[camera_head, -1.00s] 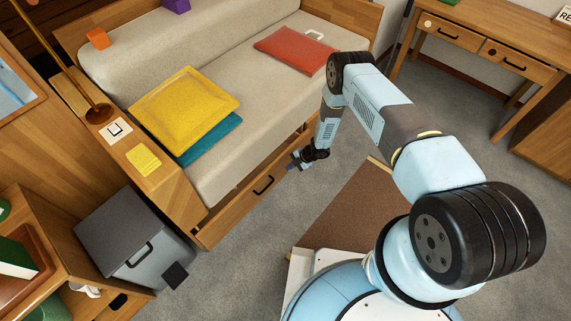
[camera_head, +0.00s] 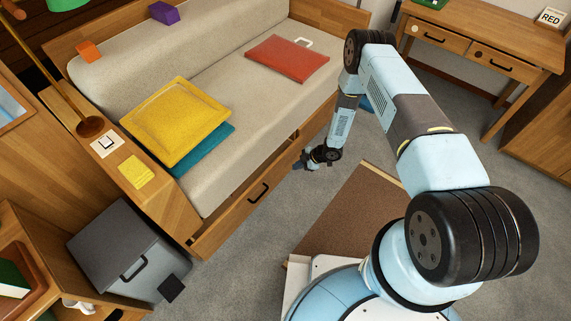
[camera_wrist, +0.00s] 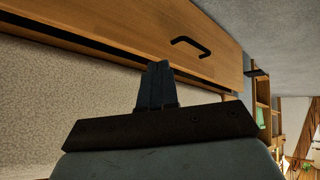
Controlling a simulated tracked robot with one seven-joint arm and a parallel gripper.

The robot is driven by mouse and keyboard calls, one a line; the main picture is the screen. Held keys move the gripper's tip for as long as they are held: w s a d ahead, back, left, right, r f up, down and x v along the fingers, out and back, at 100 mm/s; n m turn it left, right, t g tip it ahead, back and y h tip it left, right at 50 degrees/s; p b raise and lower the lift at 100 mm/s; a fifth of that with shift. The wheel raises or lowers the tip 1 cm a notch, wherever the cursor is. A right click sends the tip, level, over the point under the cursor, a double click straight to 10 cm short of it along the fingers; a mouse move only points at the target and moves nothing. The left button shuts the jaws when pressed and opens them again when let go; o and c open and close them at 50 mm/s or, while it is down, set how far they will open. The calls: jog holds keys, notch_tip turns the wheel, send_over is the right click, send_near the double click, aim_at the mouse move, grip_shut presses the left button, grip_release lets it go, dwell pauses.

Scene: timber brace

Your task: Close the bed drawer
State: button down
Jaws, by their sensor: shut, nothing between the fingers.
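The bed drawer (camera_head: 226,225) is a long wooden front low along the bed's near side, with a black bar handle (camera_head: 258,192). It stands out a little, with a dark gap behind its top edge. In the wrist view the drawer front (camera_wrist: 120,32) and handle (camera_wrist: 190,47) fill the upper part. My gripper (camera_head: 299,165) is shut and empty, just in front of the drawer's right part, to the right of the handle. Its fingers (camera_wrist: 156,72) overlap the drawer's edge in the wrist view; I cannot tell whether they touch.
The bed (camera_head: 240,170) carries yellow, teal and red cushions. A grey bin (camera_head: 125,255) stands left of the drawer. A brown mat (camera_head: 350,215) lies on the floor near my base. A desk (camera_head: 480,50) stands at the back right. Grey floor is clear before the drawer.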

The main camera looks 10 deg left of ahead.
jog(key=m+t, duration=0.1)
jog(key=m, duration=0.5)
jog(key=m+t, duration=0.4)
jog(key=m, duration=1.8)
send_near(279, 162)
jog(key=shift+x, duration=3.05)
jog(key=shift+f, duration=0.1)
